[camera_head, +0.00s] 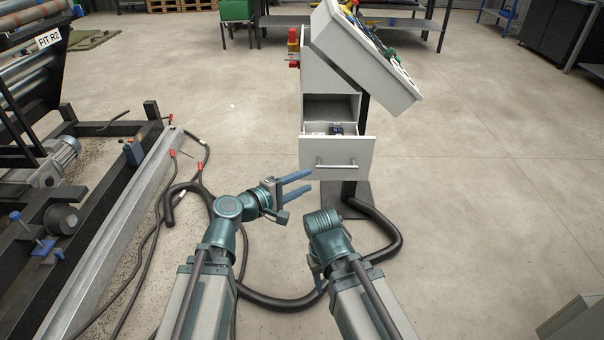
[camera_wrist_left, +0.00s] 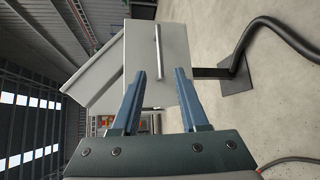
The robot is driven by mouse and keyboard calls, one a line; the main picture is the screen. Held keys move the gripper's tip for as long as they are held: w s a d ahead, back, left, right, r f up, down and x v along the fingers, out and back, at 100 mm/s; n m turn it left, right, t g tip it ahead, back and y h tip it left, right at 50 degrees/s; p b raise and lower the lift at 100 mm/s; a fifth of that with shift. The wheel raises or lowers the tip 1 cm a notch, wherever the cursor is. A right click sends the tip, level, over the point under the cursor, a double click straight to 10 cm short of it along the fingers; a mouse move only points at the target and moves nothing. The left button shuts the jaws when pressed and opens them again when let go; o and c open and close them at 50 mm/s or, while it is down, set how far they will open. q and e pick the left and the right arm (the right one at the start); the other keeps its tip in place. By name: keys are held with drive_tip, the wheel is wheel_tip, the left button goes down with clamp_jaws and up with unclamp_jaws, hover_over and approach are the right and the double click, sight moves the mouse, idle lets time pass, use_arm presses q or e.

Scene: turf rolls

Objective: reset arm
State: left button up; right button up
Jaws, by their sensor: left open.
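My left gripper (camera_head: 298,184) is open and empty, its two blue fingers pointing right, in front of the grey control cabinet. In the left wrist view the open fingers (camera_wrist_left: 159,78) show with the drawer front (camera_wrist_left: 177,55) and its handle (camera_wrist_left: 158,52) beyond them, apart from the fingertips. In the head view the drawer (camera_head: 337,157) is pulled out and holds a small dark item. My right arm (camera_head: 326,232) is folded low in the middle; its gripper is hidden.
Thick black hoses (camera_head: 280,302) loop over the floor around my arms to the cabinet's dark base (camera_head: 345,205). A roller machine (camera_head: 75,215) stands at the left. A sloped control panel (camera_head: 372,58) tops the cabinet. Open concrete floor (camera_head: 490,190) lies at the right.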

use_arm(q)
drive_tip(key=shift+f, duration=0.1)
drive_tip(key=s+a+f+m+g+y, duration=0.2)
drive_tip(key=s+f+m+g+y, duration=0.15)
drive_tip(key=f, duration=0.25)
drive_tip(key=s+a+f+m+g+y, duration=0.2)
drive_tip(key=s+a+f+m+g, duration=0.15)
drive_tip(key=f, duration=0.35)
drive_tip(key=s+a+f+m+g+y, duration=0.2)
drive_tip(key=a+y, duration=0.1)
drive_tip(key=a, duration=0.2)
drive_tip(key=s+a+f+m+g+y, duration=0.1)
drive_tip(key=s+a+f+m+y, duration=0.15)
drive_tip(key=a, duration=0.35)
drive_tip(key=s+d+m+g+y, duration=0.1)
drive_tip(key=s+d+m, duration=0.15)
drive_tip(key=d, duration=0.35)
drive_tip(key=s+d+m+y, duration=0.1)
drive_tip(key=s+d, duration=0.3)
drive_tip(key=d, duration=0.1)
wheel_tip(320, 180, up, 34)
drive_tip(key=p, duration=3.4)
drive_tip(key=shift+r+p, duration=0.25)
drive_tip(key=shift+p, duration=0.05)
drive_tip(key=shift+w, duration=0.1)
